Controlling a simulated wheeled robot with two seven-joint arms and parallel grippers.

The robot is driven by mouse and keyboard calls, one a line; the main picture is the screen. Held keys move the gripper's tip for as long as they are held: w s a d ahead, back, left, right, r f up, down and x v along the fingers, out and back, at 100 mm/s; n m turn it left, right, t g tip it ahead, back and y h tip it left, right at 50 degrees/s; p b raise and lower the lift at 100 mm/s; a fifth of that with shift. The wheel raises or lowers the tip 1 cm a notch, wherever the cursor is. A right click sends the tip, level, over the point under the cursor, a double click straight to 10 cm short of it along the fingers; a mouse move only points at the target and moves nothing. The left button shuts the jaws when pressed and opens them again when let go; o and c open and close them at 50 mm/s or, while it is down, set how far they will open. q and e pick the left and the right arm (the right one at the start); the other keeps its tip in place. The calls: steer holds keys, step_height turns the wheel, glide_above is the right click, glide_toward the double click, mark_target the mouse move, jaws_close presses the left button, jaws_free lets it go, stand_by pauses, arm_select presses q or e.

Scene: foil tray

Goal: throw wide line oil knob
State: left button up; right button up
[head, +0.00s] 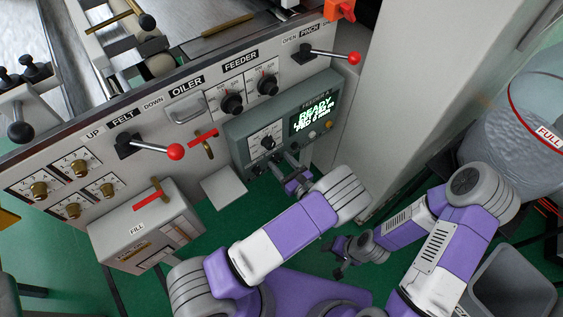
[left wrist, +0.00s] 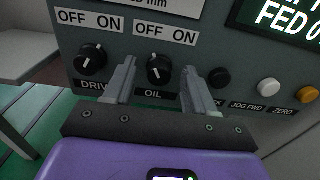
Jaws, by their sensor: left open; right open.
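The OIL knob (left wrist: 158,68) is a round black knob with a white mark, below an OFF ON plate on the grey-green feeder box (head: 238,128). In the left wrist view it sits between the two spread fingers of my left gripper (left wrist: 158,88). Both fingers look apart from the knob. In the head view my left gripper (head: 290,178) is at the lower edge of the box, and the knob is not clearly visible there. My right gripper (head: 343,254) is open and empty, low and away from the box.
A DRIVE knob (left wrist: 90,59) is left of the left finger. A black button (left wrist: 219,78) lies right of the other finger, with white (left wrist: 269,88) and orange (left wrist: 307,95) buttons further right. The lit display (head: 312,117) is above. A grey column (head: 420,90) stands to the right.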

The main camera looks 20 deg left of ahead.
arm_select(q)
steer(key=shift+c, duration=0.4)
steer(key=c, duration=1)
steer(key=shift+o, duration=0.2)
steer(key=shift+m, duration=0.3)
steer(key=m+p, duration=0.2)
steer(key=m, duration=0.2)
steer(key=shift+d, duration=0.1)
steer(key=m+p, duration=0.1)
steer(key=m, duration=0.3)
steer(key=shift+f+m+p, duration=0.1)
steer(key=shift+m+p, duration=0.35)
steer(key=shift+m, duration=1.25)
